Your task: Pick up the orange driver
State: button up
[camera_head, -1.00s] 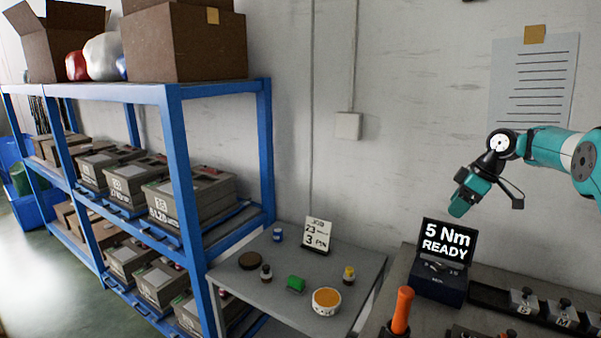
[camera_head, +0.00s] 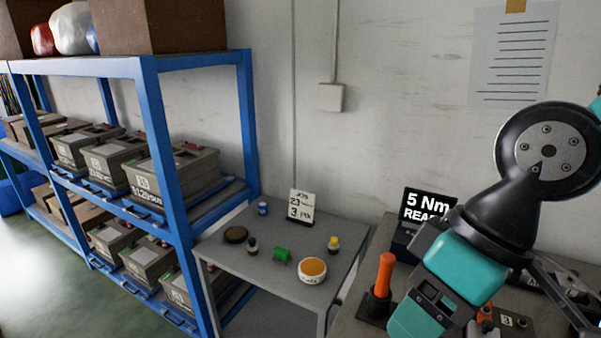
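The orange driver (camera_head: 384,274) stands upright in a dark holder (camera_head: 374,305) on the grey workbench (camera_head: 350,323), at the lower right of the head view. My gripper (camera_head: 418,318) is large in the foreground, just right of the driver and nearer the camera. Its teal body points down and left. A gap shows between the driver and my gripper, so it holds nothing of the driver. I cannot make out the gap between its fingers.
A "5 Nm READY" display (camera_head: 424,207) stands behind my gripper, partly covered. A small grey table (camera_head: 230,263) on the left holds a card (camera_head: 301,207), a green item (camera_head: 282,254) and an orange-topped tub (camera_head: 312,270). A blue shelf (camera_head: 150,130) with boxes stands further left.

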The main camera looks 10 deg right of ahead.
aim_at(388, 260)
jog(key=k, duration=1.05)
jog(key=u, duration=0.8)
jog(key=i, duration=1.15)
jog(key=z, duration=0.8)
